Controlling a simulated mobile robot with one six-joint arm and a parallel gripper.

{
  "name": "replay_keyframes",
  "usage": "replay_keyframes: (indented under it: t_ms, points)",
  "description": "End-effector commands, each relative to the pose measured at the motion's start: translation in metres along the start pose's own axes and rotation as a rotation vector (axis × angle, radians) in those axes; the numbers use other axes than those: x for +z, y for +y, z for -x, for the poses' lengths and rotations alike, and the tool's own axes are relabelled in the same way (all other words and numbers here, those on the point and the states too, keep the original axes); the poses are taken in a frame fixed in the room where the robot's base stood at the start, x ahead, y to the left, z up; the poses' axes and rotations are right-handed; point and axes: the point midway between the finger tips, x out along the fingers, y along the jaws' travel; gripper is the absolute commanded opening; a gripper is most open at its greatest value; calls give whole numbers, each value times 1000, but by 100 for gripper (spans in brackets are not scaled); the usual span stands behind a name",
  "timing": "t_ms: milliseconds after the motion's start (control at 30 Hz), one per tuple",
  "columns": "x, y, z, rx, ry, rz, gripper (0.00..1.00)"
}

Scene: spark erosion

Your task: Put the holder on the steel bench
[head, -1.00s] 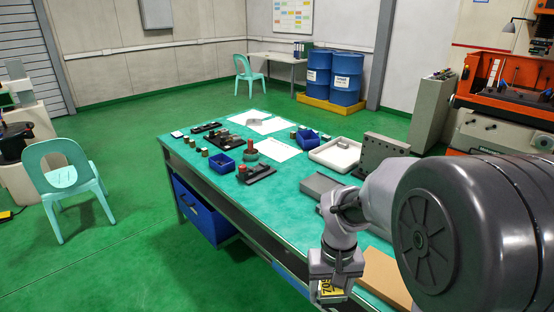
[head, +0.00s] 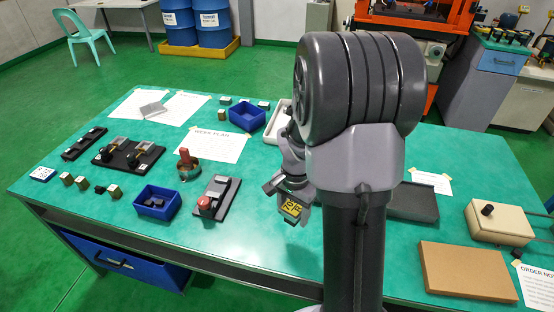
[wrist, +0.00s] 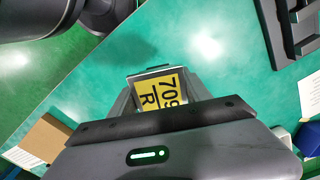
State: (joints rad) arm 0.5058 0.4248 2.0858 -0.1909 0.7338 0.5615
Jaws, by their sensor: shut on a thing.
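My gripper (head: 287,193) is shut on a small holder (head: 291,208) with a yellow label. In the wrist view the holder (wrist: 160,90) sits between the two fingers, its label reading something like "709 R" sideways. The rest of the holder is hidden by the gripper. The holder is held above the green-topped bench (head: 262,235), apart from its surface as far as I can tell. I cannot tell from these views whether this green-topped bench is the steel one.
Near the gripper are a red-knobbed black fixture (head: 219,198), a blue bin (head: 158,202) and a dark grey plate (head: 413,203). A brown board (head: 467,270) and a cream box (head: 497,222) lie at the right. Bare green top shows at the front middle.

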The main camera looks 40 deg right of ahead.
Motion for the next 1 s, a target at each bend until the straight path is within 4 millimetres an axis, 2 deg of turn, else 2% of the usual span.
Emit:
replay_keyframes:
  t_ms: [33, 100, 200, 300, 400, 467, 567, 800, 900, 1000]
  points:
    - [-17, 23, -8, 3, -3, -162, 0]
    - [-38, 54, -18, 2, -3, -403, 0]
    - [-60, 96, -32, 2, -3, -713, 0]
    - [-72, 130, -42, 1, -3, -952, 0]
    - [-78, 151, -48, 0, -2, -1106, 0]
    - [-80, 156, -50, -1, -1, -1157, 0]
    - [-78, 144, -54, -2, -1, -1181, 0]
    - [-59, 62, -64, -3, 0, -1172, 0]
    - [-51, 31, -66, -2, -1, -1175, 0]
    - [-47, 12, -67, -2, -1, -1177, 0]
